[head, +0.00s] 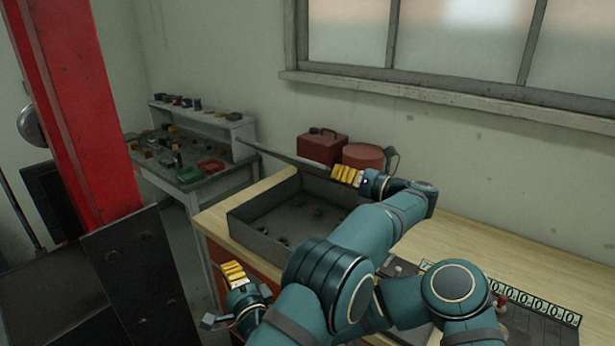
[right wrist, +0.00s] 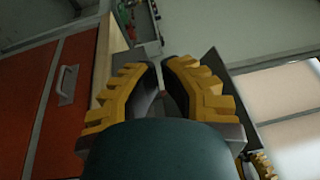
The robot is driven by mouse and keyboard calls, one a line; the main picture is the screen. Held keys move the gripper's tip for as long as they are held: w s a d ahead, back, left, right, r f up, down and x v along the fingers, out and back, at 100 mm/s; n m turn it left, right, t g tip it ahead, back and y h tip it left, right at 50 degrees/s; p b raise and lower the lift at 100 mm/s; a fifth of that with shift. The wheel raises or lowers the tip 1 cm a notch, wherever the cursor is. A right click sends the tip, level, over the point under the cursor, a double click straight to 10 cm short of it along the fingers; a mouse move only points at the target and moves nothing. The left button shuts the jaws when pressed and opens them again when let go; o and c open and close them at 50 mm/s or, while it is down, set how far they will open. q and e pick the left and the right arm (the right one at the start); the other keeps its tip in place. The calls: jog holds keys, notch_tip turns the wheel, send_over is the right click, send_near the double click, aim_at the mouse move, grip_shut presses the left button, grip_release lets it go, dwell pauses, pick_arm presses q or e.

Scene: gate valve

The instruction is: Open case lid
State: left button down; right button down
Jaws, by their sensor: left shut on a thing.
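The case (head: 262,238) is a grey open-topped box on the wooden bench, with several small parts on its floor. Its lid (head: 290,160) is raised and tilted, seen nearly edge-on as a thin dark strip above the case. My left gripper (head: 346,176) is shut on the lid's edge at its right end. My right gripper (head: 234,273) is low in front of the bench, clear of the case. In the right wrist view its fingers (right wrist: 161,70) stand a little apart with nothing held between them.
A red box (head: 322,146) and a red round tin (head: 370,157) stand behind the case. A side table (head: 215,165) with small parts stands at the back left. A red post (head: 75,110) rises at left. A number strip (head: 535,302) lies on the bench at right.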

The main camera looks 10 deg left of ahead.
jog(key=w+r+m+t+h, duration=0.4)
jog(key=r+m+t+h, duration=0.4)
jog(key=r+m, duration=0.5)
jog(key=w+d+r+m+g+h, duration=0.1)
jog(key=w+d+m+g+h, duration=0.1)
jog(key=w+d+m+h, duration=0.5)
jog(key=w+d+r+m+g+h, duration=0.2)
jog(key=w+d+m+h, duration=0.5)
jog(key=m, duration=0.4)
jog(key=shift+d+r+m+g, duration=0.3)
jog(key=shift+d+g, duration=0.15)
jog(key=shift+g, duration=0.35)
